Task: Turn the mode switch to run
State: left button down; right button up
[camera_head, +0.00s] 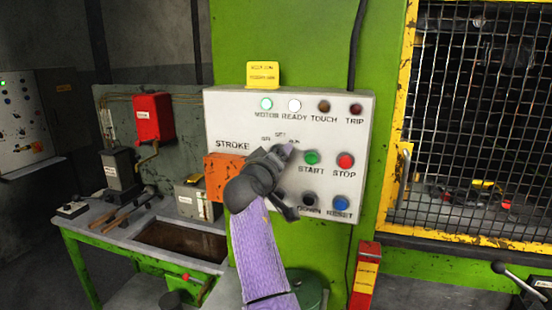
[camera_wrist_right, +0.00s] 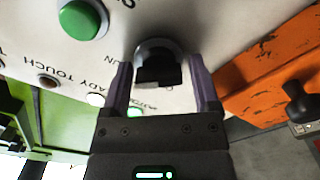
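The mode switch (camera_wrist_right: 158,72) is a black knob with a grey collar on the white control panel (camera_head: 232,112). In the head view my right gripper (camera_head: 286,152) is in front of it and hides most of it. Part of the lettering above it shows, but its pointing direction cannot be read. In the wrist view my right gripper (camera_wrist_right: 162,80) has its two purple fingers apart, one on each side of the knob, with small gaps visible. Whether a finger touches it is not clear. My left gripper is not in view.
The green START button (camera_head: 311,157) and red STOP button (camera_head: 345,160) are right of the switch. An orange box (camera_head: 222,178) adjoins it on the left. Lamps, two of them lit, line the panel top. A workbench (camera_head: 120,240) stands left; a yellow-framed mesh guard (camera_head: 398,150) stands right.

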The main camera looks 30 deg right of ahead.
jog(key=shift+o, duration=0.7)
jog(key=b+v, duration=0.1)
jog(key=v, duration=0.9)
